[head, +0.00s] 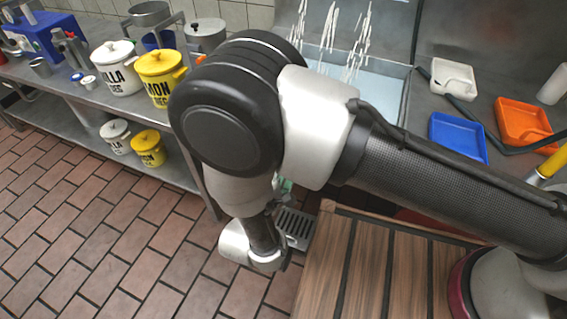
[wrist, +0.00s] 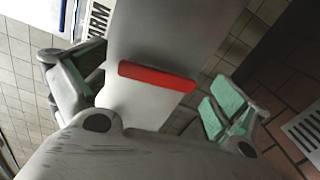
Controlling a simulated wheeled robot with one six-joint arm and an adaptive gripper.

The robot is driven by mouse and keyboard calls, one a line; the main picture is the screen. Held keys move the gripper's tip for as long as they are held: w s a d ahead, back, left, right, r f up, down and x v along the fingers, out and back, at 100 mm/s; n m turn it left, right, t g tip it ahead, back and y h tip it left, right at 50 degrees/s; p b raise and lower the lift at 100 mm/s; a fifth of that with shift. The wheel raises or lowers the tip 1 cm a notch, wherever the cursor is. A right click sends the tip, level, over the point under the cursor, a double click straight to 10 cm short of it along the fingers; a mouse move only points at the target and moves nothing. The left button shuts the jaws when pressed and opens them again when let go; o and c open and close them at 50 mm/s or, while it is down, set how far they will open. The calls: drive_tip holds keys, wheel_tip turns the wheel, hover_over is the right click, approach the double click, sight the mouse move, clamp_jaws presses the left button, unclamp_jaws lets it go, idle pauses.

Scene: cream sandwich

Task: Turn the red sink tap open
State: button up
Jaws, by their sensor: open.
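A red bar (wrist: 157,76), which looks like the red tap handle, lies across a smooth grey metal face in the wrist view. My gripper (wrist: 148,92) is open, with green pads on its two fingers. The fingers appear on either side of the red bar, with no visible contact; the depth gap is hard to judge. A label reading "WARM" shows at the upper left, beside a blue edge. In the head view my arm hides the red bar and most of the gripper. The sink basin (head: 385,88) is behind the arm, with white streaks above it.
White and yellow canisters (head: 158,77) stand on a metal shelf (head: 82,88) at left. Blue (head: 458,137) and orange (head: 522,121) trays lie on the right counter. A slatted wooden surface (head: 370,270) is in front. A floor grate (head: 296,226) lies near the wrist. The tiled floor is open at lower left.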

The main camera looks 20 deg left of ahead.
drive_tip(key=s, duration=1.2)
drive_tip(key=shift+a, duration=0.45)
